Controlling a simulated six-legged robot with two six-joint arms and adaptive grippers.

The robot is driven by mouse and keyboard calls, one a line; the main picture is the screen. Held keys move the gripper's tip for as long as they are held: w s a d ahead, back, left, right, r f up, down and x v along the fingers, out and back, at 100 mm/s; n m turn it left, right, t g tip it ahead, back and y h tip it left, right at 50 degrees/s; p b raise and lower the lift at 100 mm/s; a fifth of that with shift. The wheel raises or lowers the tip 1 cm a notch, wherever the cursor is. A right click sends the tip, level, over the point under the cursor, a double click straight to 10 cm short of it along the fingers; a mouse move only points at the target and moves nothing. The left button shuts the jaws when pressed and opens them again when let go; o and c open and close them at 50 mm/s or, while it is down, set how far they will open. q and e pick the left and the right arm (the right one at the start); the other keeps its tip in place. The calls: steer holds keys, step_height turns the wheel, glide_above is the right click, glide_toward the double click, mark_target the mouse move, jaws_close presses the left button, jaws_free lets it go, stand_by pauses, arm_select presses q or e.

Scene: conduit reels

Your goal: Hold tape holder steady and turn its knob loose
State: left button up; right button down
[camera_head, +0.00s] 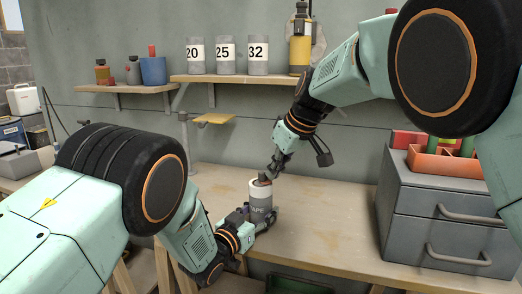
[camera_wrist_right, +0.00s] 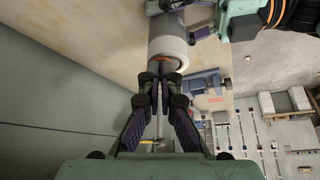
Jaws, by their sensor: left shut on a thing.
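The tape holder (camera_head: 260,205) is a grey cylinder with a white upper band and a "TAPE" label. It stands upright on the wooden bench. Its small reddish-brown knob (camera_head: 262,181) is on top. My left gripper (camera_head: 258,220) is shut on the lower part of the holder from the left. My right gripper (camera_head: 269,176) points down at the knob from above. In the right wrist view, its two fingers (camera_wrist_right: 161,80) are close together at the holder's (camera_wrist_right: 168,45) top end. They hide much of the knob, and I cannot tell whether they grip it.
The bench top (camera_head: 325,225) is clear to the right of the holder. A grey drawer cabinet (camera_head: 440,205) with an orange tray (camera_head: 445,163) stands at the right. A wall shelf (camera_head: 235,78) behind holds cans numbered 20, 25 and 32. A small yellow ledge (camera_head: 214,119) sticks out below it.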

steer(key=shift+d, duration=0.15)
step_height(320, 180, up, 6)
steer(key=shift+s+d, duration=0.2)
stand_by(0.8)
step_height(320, 180, down, 6)
steer(key=s+a, duration=0.1)
steer(key=shift+a, duration=0.4)
stand_by(0.4)
steer(key=shift+s, duration=0.1)
